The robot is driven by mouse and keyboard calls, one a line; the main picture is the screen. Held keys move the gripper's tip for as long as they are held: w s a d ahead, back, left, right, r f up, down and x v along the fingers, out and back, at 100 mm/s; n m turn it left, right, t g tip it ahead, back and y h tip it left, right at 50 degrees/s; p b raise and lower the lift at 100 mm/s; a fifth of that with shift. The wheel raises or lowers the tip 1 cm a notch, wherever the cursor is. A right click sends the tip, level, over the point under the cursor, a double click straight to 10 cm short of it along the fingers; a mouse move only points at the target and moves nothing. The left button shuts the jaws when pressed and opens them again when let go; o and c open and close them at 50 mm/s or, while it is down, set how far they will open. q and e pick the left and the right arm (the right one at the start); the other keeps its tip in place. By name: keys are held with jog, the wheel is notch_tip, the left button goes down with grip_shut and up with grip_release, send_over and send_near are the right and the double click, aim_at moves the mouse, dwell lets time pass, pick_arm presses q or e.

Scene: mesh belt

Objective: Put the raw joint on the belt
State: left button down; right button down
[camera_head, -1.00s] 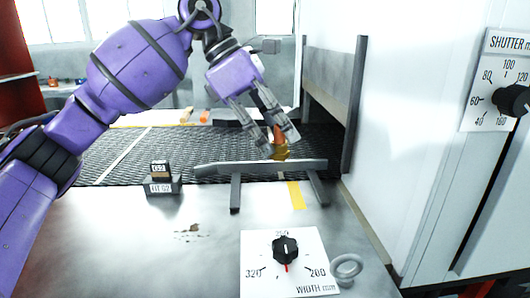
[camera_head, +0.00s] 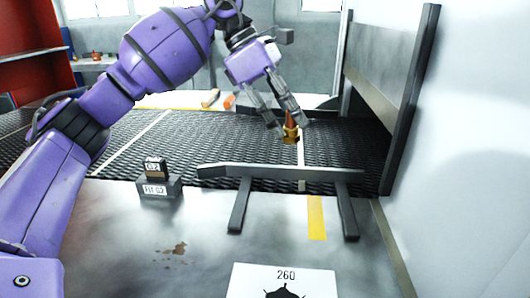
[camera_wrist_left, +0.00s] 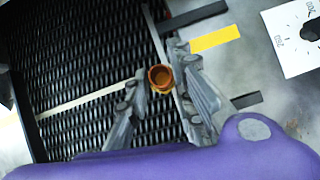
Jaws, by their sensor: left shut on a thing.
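The raw joint (camera_head: 291,132) is a small orange-brown piece with a yellowish lower collar. My left gripper (camera_head: 289,126) is shut on it and points down. The joint appears over the dark mesh belt (camera_head: 225,145), beyond the grey guide rail; I cannot tell whether it touches the mesh. In the left wrist view the joint (camera_wrist_left: 160,77) shows its round hollow end between the fingers (camera_wrist_left: 160,92), with the mesh belt (camera_wrist_left: 90,120) behind it. My right gripper is not in view.
The grey guide rail (camera_head: 280,173) stands on two legs at the near belt edge. A small labelled block (camera_head: 160,187) sits to its left. A dark upright panel (camera_head: 408,100) and white wall bound the right. Orange and tan pieces (camera_head: 211,98) lie beyond the belt.

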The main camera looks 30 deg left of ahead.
pick_arm(q)
jog(key=a+f, duration=0.2)
jog(key=f, duration=0.1)
jog(key=a+f+b, duration=0.1)
jog(key=a+f, duration=0.2)
jog(key=shift+w+a, duration=0.2)
jog(key=f, duration=0.3)
jog(key=shift+a+f, duration=0.3)
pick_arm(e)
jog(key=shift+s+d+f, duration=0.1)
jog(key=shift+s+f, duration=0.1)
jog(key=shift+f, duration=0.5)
pick_arm(q)
jog(key=c, duration=1.8)
grip_release()
